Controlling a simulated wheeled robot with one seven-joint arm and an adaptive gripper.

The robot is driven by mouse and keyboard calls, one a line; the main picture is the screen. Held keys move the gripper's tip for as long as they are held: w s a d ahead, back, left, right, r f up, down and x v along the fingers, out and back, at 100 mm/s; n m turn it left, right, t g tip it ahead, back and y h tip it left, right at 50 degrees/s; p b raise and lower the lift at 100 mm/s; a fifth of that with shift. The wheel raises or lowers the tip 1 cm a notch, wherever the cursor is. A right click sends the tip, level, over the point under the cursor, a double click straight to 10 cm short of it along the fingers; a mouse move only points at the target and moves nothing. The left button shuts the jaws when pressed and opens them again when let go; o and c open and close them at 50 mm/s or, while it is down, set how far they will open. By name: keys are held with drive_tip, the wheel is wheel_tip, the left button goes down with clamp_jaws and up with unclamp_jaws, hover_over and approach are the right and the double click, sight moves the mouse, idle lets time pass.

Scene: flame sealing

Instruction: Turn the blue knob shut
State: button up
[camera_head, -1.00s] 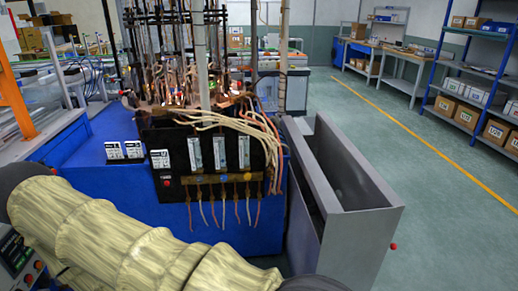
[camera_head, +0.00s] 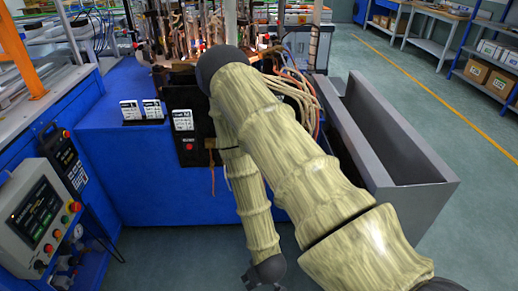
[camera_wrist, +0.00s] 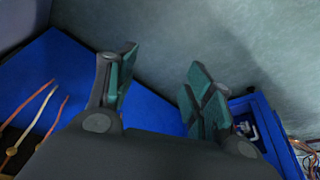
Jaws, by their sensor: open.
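I cannot pick out the blue knob in either view. In the head view my arm covers most of the black valve panel (camera_head: 187,155), whose left part shows a red knob (camera_head: 188,146). In the wrist view my gripper (camera_wrist: 160,82) is open, with nothing between its dark green finger pads. The blue machine body (camera_wrist: 75,75) lies beyond the fingers. Brass fittings (camera_wrist: 11,151) with thin orange and white hoses show at the lower left, apart from the fingers. In the head view my gripper is mostly out of frame below the wrist.
The blue machine (camera_head: 100,180) fills the left and middle. A grey open-topped bin (camera_head: 440,190) stands at its right. A control box (camera_head: 35,220) with red and green buttons is at the lower left. Burner tubing stands behind the panel. Green floor (camera_head: 400,90) is clear at the right.

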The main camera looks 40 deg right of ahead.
drive_tip(key=w+d+r+t+h+b, duration=0.1)
drive_tip(key=w+d+t+b, duration=0.35)
drive_tip(key=w, duration=0.75)
drive_tip(key=w+d+r+m+t+h+b, duration=0.3)
drive_tip(key=w+d+r+t+h+b, duration=0.45)
drive_tip(key=w+d+r, duration=1.05)
drive_tip(key=w+d+y+b, duration=0.1)
drive_tip(key=w+d+b, duration=0.1)
drive_tip(key=w, duration=0.7)
drive_tip(key=shift+d+r+b, duration=0.3)
drive_tip(key=shift+d+r, duration=0.1)
drive_tip(key=shift+r, duration=0.05)
drive_tip(key=shift+w, duration=0.1)
drive_tip(key=c, duration=1)
